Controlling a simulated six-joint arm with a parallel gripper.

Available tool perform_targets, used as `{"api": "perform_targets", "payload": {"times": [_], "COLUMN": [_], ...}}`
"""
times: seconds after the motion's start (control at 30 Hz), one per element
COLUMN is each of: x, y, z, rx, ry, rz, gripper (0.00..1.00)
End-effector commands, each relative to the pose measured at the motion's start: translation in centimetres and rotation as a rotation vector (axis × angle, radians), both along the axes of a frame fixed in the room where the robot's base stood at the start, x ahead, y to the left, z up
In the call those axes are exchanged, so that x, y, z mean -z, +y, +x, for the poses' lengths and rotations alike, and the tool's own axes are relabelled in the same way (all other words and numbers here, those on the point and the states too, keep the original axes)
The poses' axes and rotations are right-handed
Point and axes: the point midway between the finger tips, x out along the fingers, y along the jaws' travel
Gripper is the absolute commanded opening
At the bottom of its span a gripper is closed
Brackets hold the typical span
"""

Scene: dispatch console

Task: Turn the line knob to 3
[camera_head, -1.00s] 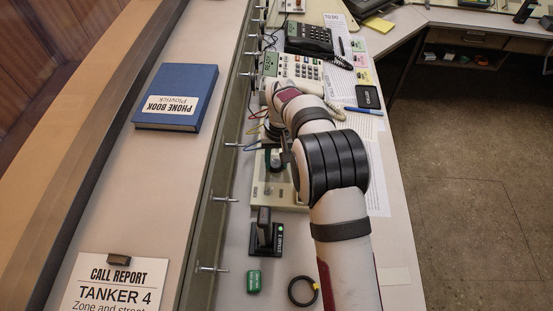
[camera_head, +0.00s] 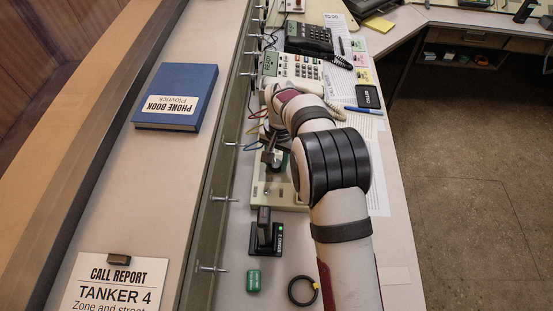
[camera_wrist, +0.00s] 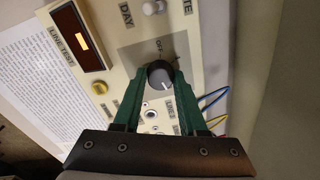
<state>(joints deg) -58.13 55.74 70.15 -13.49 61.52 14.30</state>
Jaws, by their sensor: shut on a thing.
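The line knob (camera_wrist: 160,77) is a dark round knob with a light pointer mark on a grey plate in the wrist view. The mark points down and slightly right, away from the OFF label. My gripper (camera_wrist: 161,73) has its green fingers shut on the knob, one on each side. The knob sits on the beige console panel (camera_wrist: 93,82), beside a LINES label. In the head view my gripper (camera_head: 276,160) is over the beige panel (camera_head: 275,196), and my arm hides the knob and part of the panel. I cannot read the number at the mark.
A LINE TEST display (camera_wrist: 80,37), a yellow button (camera_wrist: 99,88) and a toggle (camera_wrist: 151,7) are near the knob. Thin coloured wires (camera_wrist: 215,98) run at the right. In the head view, a black lever unit (camera_head: 265,235), green block (camera_head: 254,280) and black ring (camera_head: 303,291) lie in front.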

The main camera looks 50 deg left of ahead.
Motion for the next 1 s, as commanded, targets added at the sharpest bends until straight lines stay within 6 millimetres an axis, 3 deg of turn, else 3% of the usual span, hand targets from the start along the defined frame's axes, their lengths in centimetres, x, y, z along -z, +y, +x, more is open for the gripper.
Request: {"api": "perform_targets", "payload": {"times": [0.3, 0.33, 0.5, 0.83, 1.0], "x": [-0.1, -0.1, 0.0, -0.5, -3.9], "y": [0.0, 0.0, 0.0, 0.0, -0.1], "z": [0.0, 0.0, 0.0, 0.0, 0.2], "rx": [0.003, 0.003, 0.002, 0.001, 0.001], "ry": [0.001, 0.001, 0.001, 0.000, -0.002], "rz": [0.002, 0.002, 0.001, 0.001, 0.004], "gripper": [0.00, 0.45, 0.71, 0.71, 0.71]}}
